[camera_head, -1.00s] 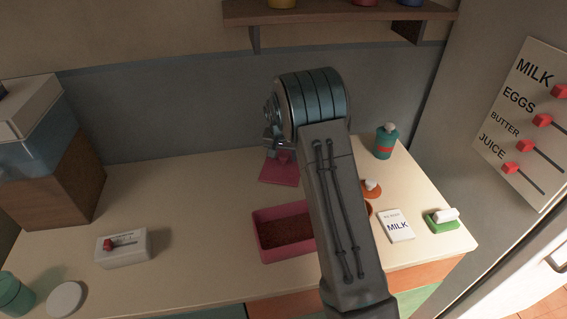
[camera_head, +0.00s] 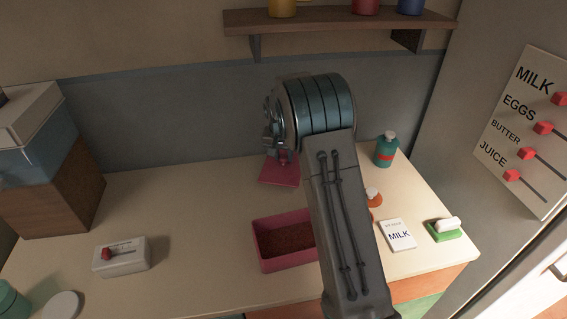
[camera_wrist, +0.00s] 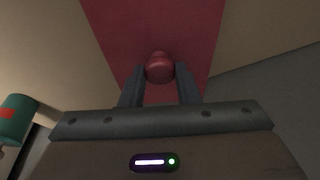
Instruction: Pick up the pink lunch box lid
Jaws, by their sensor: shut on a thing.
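The pink lunch box lid (camera_head: 279,173) is at the back of the counter, behind the lunch box. In the wrist view the lid (camera_wrist: 150,25) spreads out beyond my gripper, with a round knob (camera_wrist: 159,67) on it. My gripper (camera_wrist: 160,88) is shut on this knob, one finger on each side. In the head view my arm hides part of the lid and most of the gripper. The open pink lunch box (camera_head: 261,245) stands in front of the lid with a brown filling inside.
A teal bottle (camera_head: 386,150), an orange item (camera_head: 374,200), a MILK card (camera_head: 398,235) and a green dish (camera_head: 444,231) are to the right. A white switch box (camera_head: 121,256) is at left. A shelf (camera_head: 340,20) hangs above.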

